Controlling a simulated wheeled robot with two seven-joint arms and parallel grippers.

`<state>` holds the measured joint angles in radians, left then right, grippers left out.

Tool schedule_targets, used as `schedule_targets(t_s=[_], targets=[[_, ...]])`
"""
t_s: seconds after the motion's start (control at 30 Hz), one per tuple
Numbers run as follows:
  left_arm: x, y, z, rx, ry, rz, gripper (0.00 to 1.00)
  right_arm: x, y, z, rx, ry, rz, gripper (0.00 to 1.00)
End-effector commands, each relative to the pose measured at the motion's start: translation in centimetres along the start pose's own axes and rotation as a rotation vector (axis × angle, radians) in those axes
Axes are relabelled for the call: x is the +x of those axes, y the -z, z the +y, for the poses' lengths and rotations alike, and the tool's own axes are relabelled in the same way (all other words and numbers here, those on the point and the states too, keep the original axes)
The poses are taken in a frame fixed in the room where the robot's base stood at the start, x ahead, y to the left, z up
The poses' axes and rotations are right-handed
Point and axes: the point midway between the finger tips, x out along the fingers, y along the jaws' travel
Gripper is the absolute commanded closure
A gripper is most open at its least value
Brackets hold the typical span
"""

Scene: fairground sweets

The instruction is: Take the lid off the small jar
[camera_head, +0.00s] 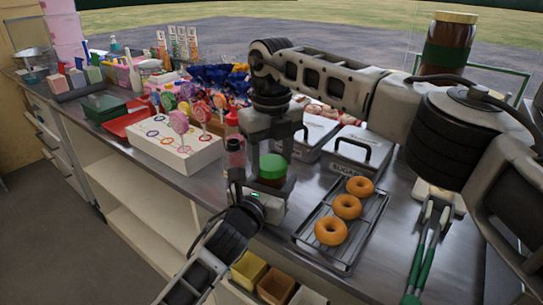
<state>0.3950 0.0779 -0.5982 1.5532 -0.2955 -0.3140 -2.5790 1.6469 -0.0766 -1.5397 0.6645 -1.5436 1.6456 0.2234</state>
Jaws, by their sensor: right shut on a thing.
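The small jar (268,183) has a dark reddish body and a green lid (273,166). It is at the counter's front edge, near the middle of the head view. My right gripper (272,152) reaches down from above, shut on the green lid with a finger on either side. The lid sits at the jar's top; I cannot tell whether a gap lies between them. My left gripper (262,196) comes up from below, at the jar's lower part. Its fingers are partly hidden, so their grip is unclear.
A wire rack (359,236) with three doughnuts lies right of the jar. Metal sugar tins (362,152) stand behind. A white lollipop box (177,148) and a red-capped bottle (233,122) are left. A tall brown jar (447,45) stands back right. Small bins (275,286) are below the front edge.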

Motion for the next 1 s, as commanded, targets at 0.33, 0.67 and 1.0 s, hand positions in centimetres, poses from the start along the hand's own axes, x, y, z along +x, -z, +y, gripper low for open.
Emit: schedule_targets(t_s=[0.33, 0.67, 1.0], targets=[[0.0, 0.08, 0.03, 0.0, -0.001, 0.002, 1.0, -0.08, 0.03, 0.08, -0.915, -0.001, 0.001, 0.73], [0.0, 0.08, 0.03, 0.0, -0.001, 0.002, 1.0, -0.12, 0.06, 0.1, -1.576, -0.002, 0.001, 0.73], [0.0, 0.08, 0.03, 0.0, -0.001, 0.002, 1.0, -0.12, 0.07, 0.12, -1.6, -0.003, 0.0, 0.73]])
